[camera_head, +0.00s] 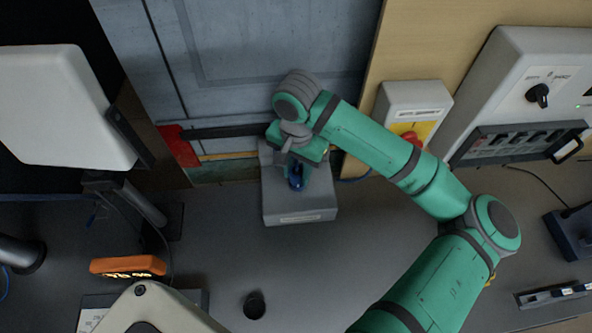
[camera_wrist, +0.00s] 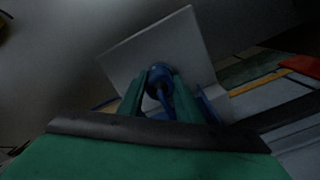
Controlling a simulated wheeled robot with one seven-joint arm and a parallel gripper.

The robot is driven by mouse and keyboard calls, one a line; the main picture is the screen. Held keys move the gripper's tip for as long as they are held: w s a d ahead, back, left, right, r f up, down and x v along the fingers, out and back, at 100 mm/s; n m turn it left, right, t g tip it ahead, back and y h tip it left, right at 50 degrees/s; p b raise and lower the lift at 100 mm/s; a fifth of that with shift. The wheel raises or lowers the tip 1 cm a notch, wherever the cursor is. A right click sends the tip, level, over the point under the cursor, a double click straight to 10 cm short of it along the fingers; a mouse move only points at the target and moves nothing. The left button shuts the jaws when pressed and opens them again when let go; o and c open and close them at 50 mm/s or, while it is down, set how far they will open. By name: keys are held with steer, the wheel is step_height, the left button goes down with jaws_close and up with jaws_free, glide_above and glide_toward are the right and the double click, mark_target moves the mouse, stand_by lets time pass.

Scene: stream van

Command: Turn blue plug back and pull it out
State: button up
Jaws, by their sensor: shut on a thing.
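The blue plug (camera_head: 296,180) is at the grey socket box (camera_head: 300,207) on the bench, in the middle of the head view. In the wrist view the plug (camera_wrist: 158,76) sits between my two green fingers, in front of the box's pale face (camera_wrist: 185,45). My gripper (camera_head: 300,172) is shut on the plug. My wrist and fingers partly cover the plug and the box top in the head view. I cannot tell how far the plug is turned, or how deep it sits in the socket.
A box with a red button on yellow (camera_head: 412,110) stands right of the socket box. A switch panel (camera_head: 515,143) is farther right. An orange display (camera_head: 128,266) and a black cup-like object (camera_head: 254,305) are at the front left. The bench in front of the socket box is clear.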

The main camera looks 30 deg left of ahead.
mark_target(298, 167)
steer(key=shift+w+r, duration=0.4)
steer(key=shift+w, duration=0.2)
steer(key=shift+r, duration=0.25)
jaws_close()
steer(key=shift+s+r, duration=0.25)
steer(key=shift+r, duration=0.75)
steer(key=shift+r, duration=0.1)
steer(key=shift+r, duration=1.4)
